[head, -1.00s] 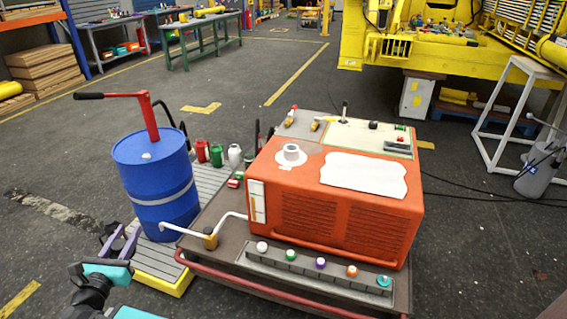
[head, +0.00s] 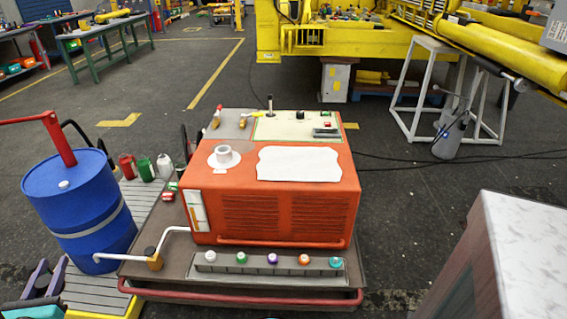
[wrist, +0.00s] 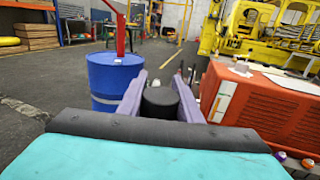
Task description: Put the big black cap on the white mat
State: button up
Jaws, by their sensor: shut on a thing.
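The big black cap (wrist: 160,101) is between the two purple fingers of my gripper (wrist: 157,88) in the wrist view, and the gripper is shut on it. In the head view my gripper (head: 46,276) is at the lower left edge, in front of the blue drum and left of the orange machine. The white mat (head: 298,164), with wavy edges, lies flat on top of the orange machine (head: 270,205). Nothing lies on it. My gripper is well to the left of the mat and apart from it.
A blue drum (head: 80,203) with a red handle stands between my gripper and the back. A white ring-shaped piece (head: 224,155) sits left of the mat. Colored caps (head: 272,259) line a front rail. A marble-topped block (head: 520,250) stands at the lower right.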

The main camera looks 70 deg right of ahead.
jog(key=s+d+m+g+h+b, duration=0.1)
jog(key=s+d+m+g, duration=0.2)
jog(key=d, duration=1.1)
jog(key=s+d+m+g+h+b, duration=0.15)
jog(key=s+d+g, duration=0.3)
jog(key=d, duration=0.85)
jog(key=s+d+m+g+h+b, duration=0.1)
jog(key=s+d+m+g+b, duration=0.2)
jog(key=d, duration=1.1)
jog(key=s+d+m+g+b, duration=0.1)
jog(key=s+d+g, duration=0.2)
jog(key=s+d, duration=0.4)
jog(key=s+d+r+m+g+y, duration=0.1)
jog(key=s+d+m+g, duration=0.1)
jog(key=s+d, duration=0.6)
jog(key=s+d+r+m+g+y+b, duration=0.1)
jog(key=s+d+g, duration=0.3)
jog(key=s, duration=1.4)
jog(key=d+m, duration=0.1)
jog(key=d, duration=0.3)
jog(key=shift+s+d+r+b, duration=0.15)
jog(key=shift+d+b, duration=0.05)
jog(key=shift+b, duration=0.15)
jog(key=shift+d+m, duration=0.1)
jog(key=shift+m, duration=0.15)
